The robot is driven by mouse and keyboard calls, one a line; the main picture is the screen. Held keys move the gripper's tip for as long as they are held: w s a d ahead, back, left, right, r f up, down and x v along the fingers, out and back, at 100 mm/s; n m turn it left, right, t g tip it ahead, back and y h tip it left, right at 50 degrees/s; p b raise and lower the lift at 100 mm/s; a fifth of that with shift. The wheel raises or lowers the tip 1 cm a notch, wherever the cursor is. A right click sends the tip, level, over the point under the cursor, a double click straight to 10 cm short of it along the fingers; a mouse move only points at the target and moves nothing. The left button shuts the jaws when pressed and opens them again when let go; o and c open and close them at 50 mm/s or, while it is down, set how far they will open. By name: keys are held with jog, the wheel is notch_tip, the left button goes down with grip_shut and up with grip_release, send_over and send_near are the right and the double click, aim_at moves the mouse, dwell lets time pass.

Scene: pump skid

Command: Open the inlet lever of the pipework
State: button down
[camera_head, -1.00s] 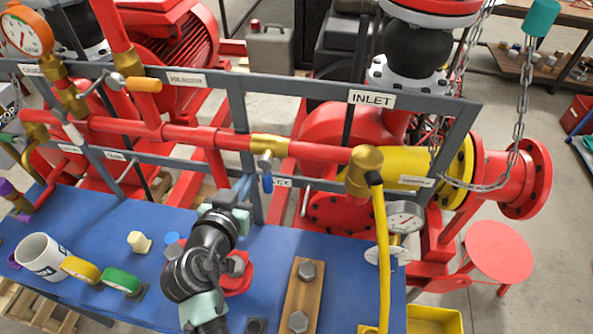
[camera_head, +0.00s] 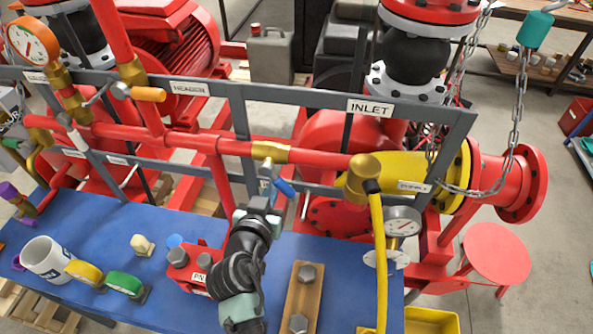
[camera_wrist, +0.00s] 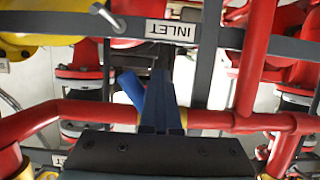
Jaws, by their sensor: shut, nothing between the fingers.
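The inlet lever has a blue handle (camera_head: 284,187) under the brass valve (camera_head: 270,151) in the red pipe. The handle slants down and to the right from the valve, partway between straight down and along the pipe. My gripper (camera_head: 267,183) is shut and empty, just left of the handle. In the wrist view the handle (camera_wrist: 131,88) shows beside the closed fingers (camera_wrist: 158,85), which hide part of it and most of the valve. The fingers look close to or against the handle; I cannot tell whether they touch. The INLET label (camera_head: 370,107) is on the grey frame above.
A yellow hose (camera_head: 380,260) and gauge (camera_head: 402,222) stand to the right. The blue bench (camera_head: 120,225) holds a mug (camera_head: 47,258), a red block (camera_head: 190,268) and a board with bolts (camera_head: 303,296).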

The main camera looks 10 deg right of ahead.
aim_at(285, 190)
jog(key=shift+s+d+r, duration=0.25)
jog(key=shift+d, duration=0.4)
jog(key=shift+s+d+r+p, duration=0.2)
jog(key=shift+d+r+p, duration=0.25)
jog(key=shift+d+p, duration=0.3)
jog(key=shift+s+d+r+p, duration=0.15)
jog(key=shift+d+r+p, duration=0.25)
jog(key=shift+r+p, duration=0.2)
jog(key=shift+s+d+r+p, duration=0.15)
jog(key=shift+d+r+p, duration=0.25)
jog(key=shift+r+p, duration=0.2)
jog(key=shift+f, duration=0.2)
jog(key=shift+f+b, duration=0.5)
jog(key=shift+b, duration=0.2)
jog(key=p+v, duration=0.2)
jog(key=v, duration=0.7)
jog(key=shift+r, duration=0.1)
